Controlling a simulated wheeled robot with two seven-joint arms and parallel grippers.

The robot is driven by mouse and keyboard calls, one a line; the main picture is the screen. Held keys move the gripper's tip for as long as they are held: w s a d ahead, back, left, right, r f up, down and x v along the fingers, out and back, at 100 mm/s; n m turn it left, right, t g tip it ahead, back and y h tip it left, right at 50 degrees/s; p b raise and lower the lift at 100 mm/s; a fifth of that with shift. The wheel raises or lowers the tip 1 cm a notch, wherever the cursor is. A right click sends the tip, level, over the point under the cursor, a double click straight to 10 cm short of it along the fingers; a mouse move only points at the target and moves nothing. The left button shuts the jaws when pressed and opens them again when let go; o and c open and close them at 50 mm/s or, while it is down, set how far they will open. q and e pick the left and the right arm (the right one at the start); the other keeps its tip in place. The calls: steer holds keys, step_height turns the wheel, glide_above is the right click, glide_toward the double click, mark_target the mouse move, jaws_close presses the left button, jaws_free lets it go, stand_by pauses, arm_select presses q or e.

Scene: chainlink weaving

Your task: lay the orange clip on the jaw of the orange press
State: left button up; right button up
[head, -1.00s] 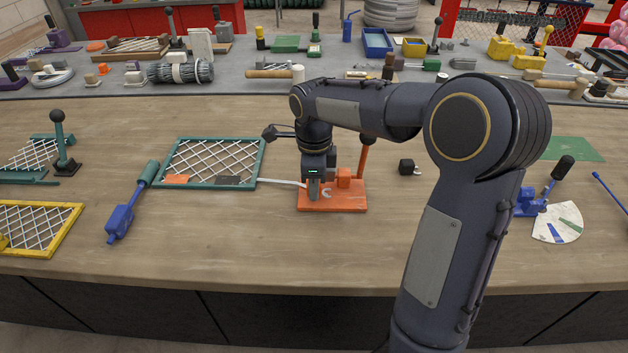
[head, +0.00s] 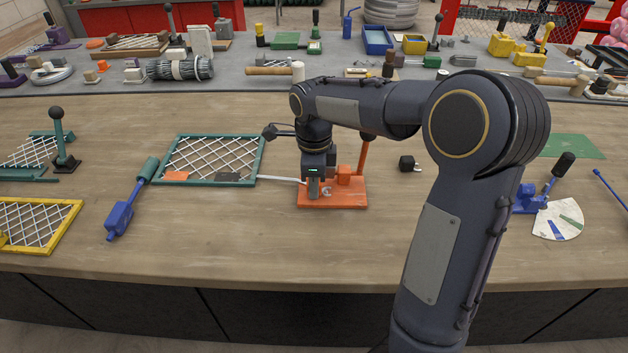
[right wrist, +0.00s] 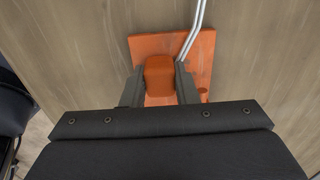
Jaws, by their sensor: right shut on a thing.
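The orange press (head: 335,203) stands on the table, with a flat orange base, an orange block and an orange lever with a dark knob. My right gripper (head: 314,192) points down over the left part of the base. In the right wrist view its two grey fingers (right wrist: 158,88) are shut on a rounded orange piece, the orange clip (right wrist: 159,70), directly above the press base (right wrist: 200,60). Whether the clip touches the jaw is hidden. A small pale curved part (head: 327,191) shows beside the fingers. My left gripper is not in view.
A teal-framed wire mesh (head: 210,158) lies left of the press, and a pale rod (head: 280,180) runs between them. A blue tool (head: 120,215) lies further left. A small black block (head: 408,163) is right of the press. The table's front is clear.

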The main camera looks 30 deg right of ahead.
steer(key=shift+f, duration=0.3)
steer(key=o, duration=1)
step_height(320, 180, up, 8)
steer(key=shift+f+p, duration=0.25)
steer(key=shift+p, duration=0.15)
steer(key=shift+r, duration=0.15)
